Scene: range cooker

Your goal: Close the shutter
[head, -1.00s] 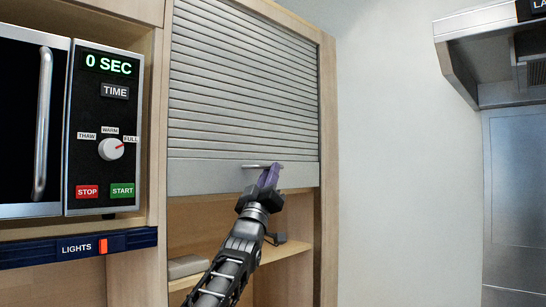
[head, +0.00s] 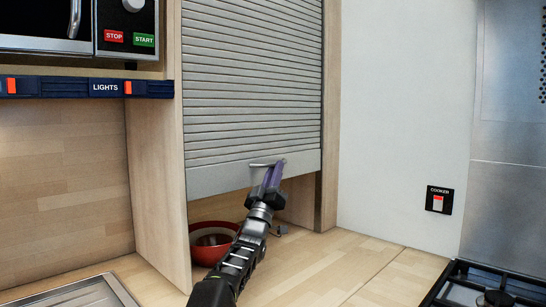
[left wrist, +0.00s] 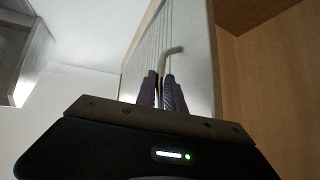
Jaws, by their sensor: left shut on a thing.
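The grey slatted shutter (head: 252,85) covers most of the cabinet front in the head view. Its plain bottom bar (head: 225,179) hangs a short way above the worktop, leaving a low gap. My left gripper (head: 272,172) is shut on the shutter's handle (head: 263,165), a small bar low on the shutter. In the left wrist view the purple fingers (left wrist: 161,92) are together at the bent metal handle (left wrist: 171,52), with the shutter behind. The exact contact is partly hidden by the fingers. My right gripper is not in view.
A red bowl (head: 205,243) stands inside the cabinet under the shutter, partly behind my left arm. A microwave (head: 110,40) and a lights panel (head: 105,88) are at upper left. A hob (head: 490,290) is at lower right. The worktop (head: 340,258) between is clear.

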